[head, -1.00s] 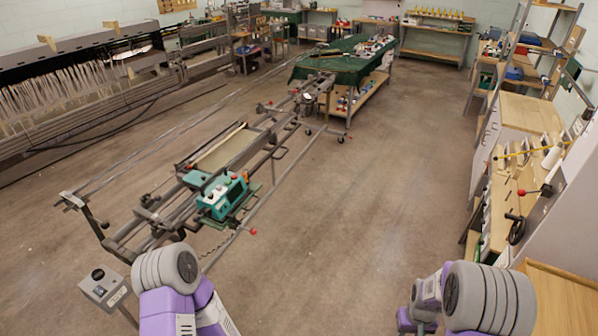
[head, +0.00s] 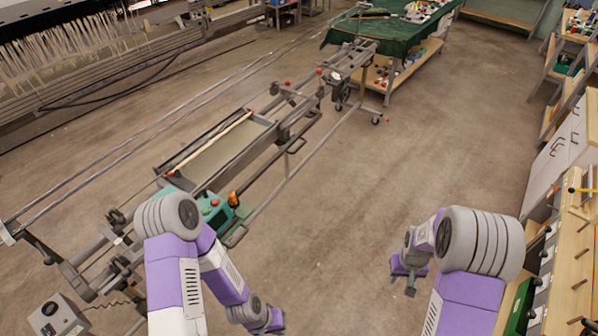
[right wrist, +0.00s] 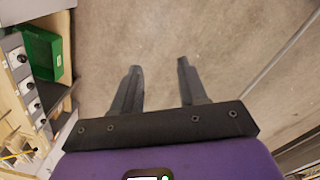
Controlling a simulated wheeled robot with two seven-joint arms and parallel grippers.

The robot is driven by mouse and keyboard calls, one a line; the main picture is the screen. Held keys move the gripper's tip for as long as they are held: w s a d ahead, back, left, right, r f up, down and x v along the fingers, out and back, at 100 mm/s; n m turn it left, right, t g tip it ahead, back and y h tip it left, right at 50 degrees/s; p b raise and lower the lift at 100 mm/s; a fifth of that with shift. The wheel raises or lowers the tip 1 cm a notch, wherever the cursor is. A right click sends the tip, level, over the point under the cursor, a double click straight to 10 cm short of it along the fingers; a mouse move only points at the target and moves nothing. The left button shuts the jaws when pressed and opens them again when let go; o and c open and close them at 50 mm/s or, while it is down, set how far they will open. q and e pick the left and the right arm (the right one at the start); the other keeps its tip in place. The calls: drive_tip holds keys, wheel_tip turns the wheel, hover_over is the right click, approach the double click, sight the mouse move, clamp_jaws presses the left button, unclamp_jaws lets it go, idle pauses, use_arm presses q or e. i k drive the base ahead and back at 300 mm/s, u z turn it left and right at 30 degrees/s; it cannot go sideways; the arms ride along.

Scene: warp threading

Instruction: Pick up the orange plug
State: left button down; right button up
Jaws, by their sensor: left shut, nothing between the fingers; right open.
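No object that I can clearly identify as the orange plug shows. A small orange piece (head: 233,199) stands at the right end of the teal box (head: 214,212) on the long metal frame, too small to tell what it is. My right gripper (head: 403,278) hangs over bare floor, right of the frame. In the right wrist view my right gripper (right wrist: 158,78) is open, with only floor between its fingers.
The long metal frame (head: 208,160) runs diagonally across the left half. A green-covered table (head: 388,38) stands at the back. A wooden workbench (head: 570,250) lines the right edge. A green bin (right wrist: 42,52) shows in the right wrist view. The middle floor is clear.

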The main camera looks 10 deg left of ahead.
sight(232, 199)
drive_tip(key=u, duration=1.1)
drive_tip(key=i, duration=1.05)
drive_tip(key=u, duration=0.7)
